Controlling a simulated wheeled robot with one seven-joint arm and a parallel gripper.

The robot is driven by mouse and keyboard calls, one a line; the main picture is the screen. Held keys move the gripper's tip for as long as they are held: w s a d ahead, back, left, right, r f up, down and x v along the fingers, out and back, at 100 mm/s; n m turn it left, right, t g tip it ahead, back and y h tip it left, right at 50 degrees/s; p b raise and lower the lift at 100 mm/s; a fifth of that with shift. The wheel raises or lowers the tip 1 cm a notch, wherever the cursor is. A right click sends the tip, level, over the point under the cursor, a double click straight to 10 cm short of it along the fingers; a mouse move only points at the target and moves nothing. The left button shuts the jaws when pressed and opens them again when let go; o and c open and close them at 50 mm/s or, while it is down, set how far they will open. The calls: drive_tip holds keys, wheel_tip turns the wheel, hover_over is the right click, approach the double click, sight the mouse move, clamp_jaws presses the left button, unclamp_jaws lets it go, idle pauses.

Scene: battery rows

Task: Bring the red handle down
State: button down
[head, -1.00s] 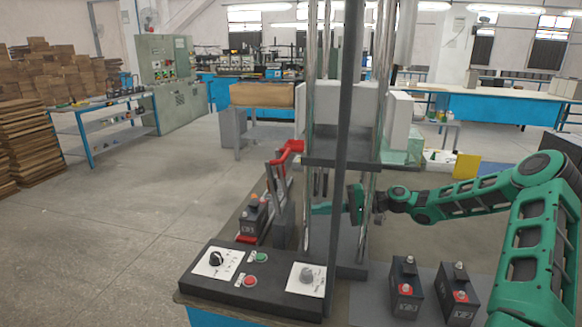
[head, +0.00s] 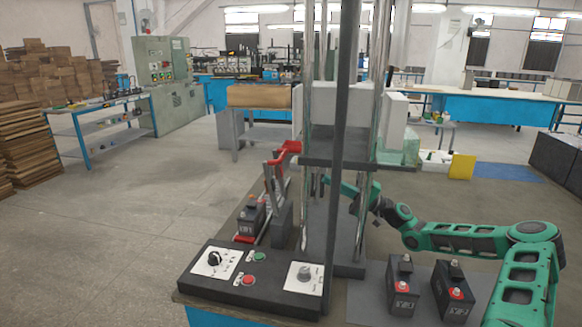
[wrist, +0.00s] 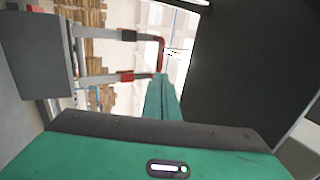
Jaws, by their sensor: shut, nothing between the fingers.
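The red handle (head: 288,148) is raised at the top of a metal linkage on the bench, left of the press columns. It also shows in the wrist view (wrist: 161,52), just beyond my fingertips. My gripper (head: 325,180) is among the press columns, to the right of the handle and a little lower, with its fingers pointing left and up. In the wrist view my green fingers (wrist: 160,78) are together and empty. They look close to the handle, but I cannot tell whether they touch it. A dark post partly hides my gripper in the head view.
The press has a dark plate (head: 340,163) above my gripper and upright columns around it. A control panel (head: 250,280) lies at the front.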

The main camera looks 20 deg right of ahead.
drive_tip(key=x, duration=1.4)
drive_tip(key=shift+w+a, duration=0.1)
idle(0.3)
drive_tip(key=w+a+g+h, duration=0.2)
drive_tip(key=w+a+h, duration=0.3)
drive_tip(key=a, duration=0.5)
drive_tip(key=shift+w+f+g, duration=0.25)
drive_tip(key=shift+w+g, duration=0.15)
idle(0.5)
